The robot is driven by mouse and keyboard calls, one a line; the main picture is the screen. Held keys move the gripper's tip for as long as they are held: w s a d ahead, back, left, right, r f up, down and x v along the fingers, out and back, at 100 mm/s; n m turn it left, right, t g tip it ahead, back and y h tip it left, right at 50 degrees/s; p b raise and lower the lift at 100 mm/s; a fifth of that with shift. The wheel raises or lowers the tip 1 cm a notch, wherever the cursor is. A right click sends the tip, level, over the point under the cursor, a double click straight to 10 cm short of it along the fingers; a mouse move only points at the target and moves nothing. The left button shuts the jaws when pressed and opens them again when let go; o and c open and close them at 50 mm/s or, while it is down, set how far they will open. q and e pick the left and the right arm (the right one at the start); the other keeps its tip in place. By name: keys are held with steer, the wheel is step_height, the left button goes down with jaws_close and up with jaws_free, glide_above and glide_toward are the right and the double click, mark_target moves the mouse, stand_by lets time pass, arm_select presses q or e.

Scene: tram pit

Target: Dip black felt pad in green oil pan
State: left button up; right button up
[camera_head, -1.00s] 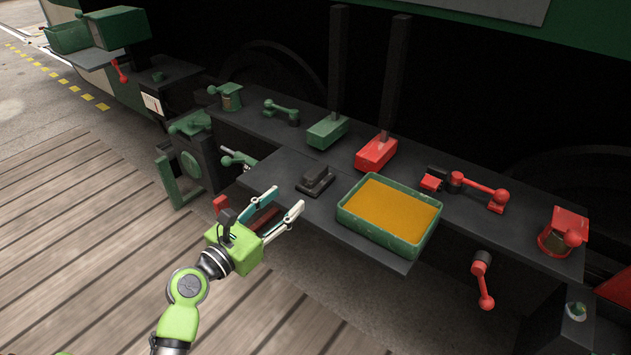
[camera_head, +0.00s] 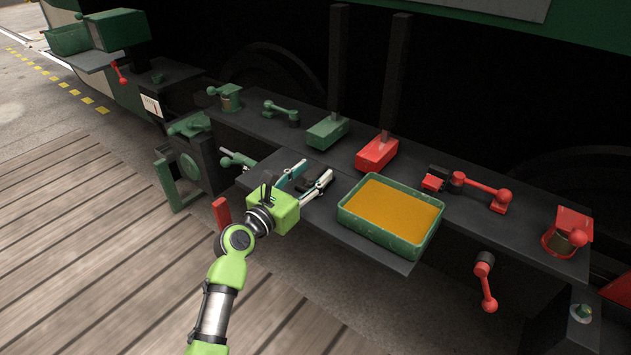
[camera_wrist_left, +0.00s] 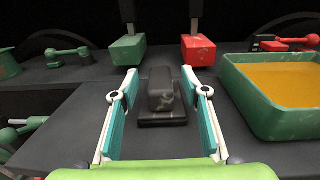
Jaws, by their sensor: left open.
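The black felt pad (camera_wrist_left: 162,112) is a dark block on a wider flat base, lying on the dark grey shelf. The green oil pan (camera_head: 366,239), filled with amber oil (camera_head: 396,208), sits on the shelf to the right of the pad. My right gripper is out of view.
Behind the shelf, a green block (camera_head: 326,132) and a red block (camera_head: 376,152) carry upright dark bars. A red lever (camera_head: 479,190) lies behind the pan, and another red lever (camera_head: 487,283) hangs below the ledge. A green-handled lever (camera_head: 238,160) is left of the shelf.

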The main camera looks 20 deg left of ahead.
mark_target(315, 169)
arm_select(q)
steer(key=shift+x, duration=0.95)
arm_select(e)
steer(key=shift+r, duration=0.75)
arm_select(q)
jaws_close()
steer(key=shift+r, duration=0.15)
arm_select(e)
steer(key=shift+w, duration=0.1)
arm_select(q)
step_height(315, 169, up, 5)
steer(key=p, duration=0.2)
steer(key=shift+r+p, duration=0.2)
steer(key=shift+p, duration=0.2)
step_height(315, 169, up, 4)
steer(key=shift+r+p, duration=0.2)
steer(key=shift+p, duration=0.65)
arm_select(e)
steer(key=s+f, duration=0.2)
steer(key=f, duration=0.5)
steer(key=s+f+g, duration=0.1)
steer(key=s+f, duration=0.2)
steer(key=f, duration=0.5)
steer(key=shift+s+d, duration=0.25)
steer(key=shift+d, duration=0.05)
